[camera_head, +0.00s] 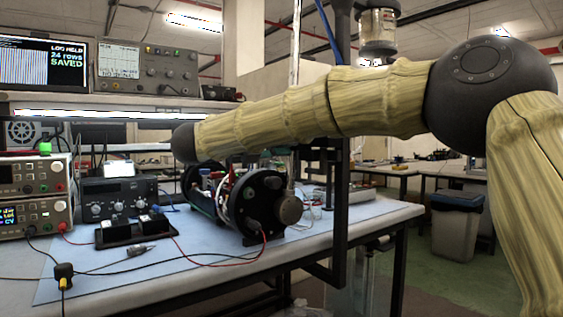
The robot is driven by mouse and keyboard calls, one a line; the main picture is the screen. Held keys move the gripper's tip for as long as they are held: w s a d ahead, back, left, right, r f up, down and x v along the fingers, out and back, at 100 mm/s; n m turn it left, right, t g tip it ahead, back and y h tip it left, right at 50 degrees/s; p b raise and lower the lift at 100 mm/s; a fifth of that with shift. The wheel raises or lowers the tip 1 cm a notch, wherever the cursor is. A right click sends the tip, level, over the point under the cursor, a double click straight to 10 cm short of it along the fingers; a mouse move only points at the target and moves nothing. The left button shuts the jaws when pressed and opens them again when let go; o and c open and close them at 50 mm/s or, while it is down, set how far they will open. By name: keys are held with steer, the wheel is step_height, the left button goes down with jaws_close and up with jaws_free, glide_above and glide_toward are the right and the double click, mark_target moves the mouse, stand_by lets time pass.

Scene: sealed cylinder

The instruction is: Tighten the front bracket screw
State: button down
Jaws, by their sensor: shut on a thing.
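A cylinder assembly (262,203) lies on its side on the blue bench mat (320,228), with dark round end plates and wiring and parts between them. A round brownish disc (289,210) sits at its right end. I cannot make out the front bracket screw. My arm reaches across from the right, above the cylinder, and bends at a dark joint near its left end. The arm covers the top of the cylinder and what is behind it.
Bench instruments (30,190) stand at the left. A small black tray (130,232), a dark pointed tool (141,250) and red and black leads lie on the mat. A dark upright post (341,200) stands right of the cylinder. A grey bin (456,228) is on the floor behind.

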steer(key=m+b, duration=0.2)
steer(key=f+m+b, duration=0.1)
steer(key=m+b, duration=0.1)
steer(key=b, duration=0.1)
steer(key=shift+a+f+b, duration=0.1)
steer(key=shift+a+b, duration=0.05)
steer(key=shift+b, duration=0.2)
steer(key=m+b, duration=0.2)
steer(key=b, duration=0.1)
steer(key=shift+r+m, duration=0.25)
steer(key=shift+m, duration=0.15)
steer(key=shift+r+b, duration=0.1)
steer(key=shift+b, duration=0.3)
steer(key=c, duration=1.3)
jaws_free()
steer(key=shift+r, duration=0.2)
steer(key=v, duration=1.2)
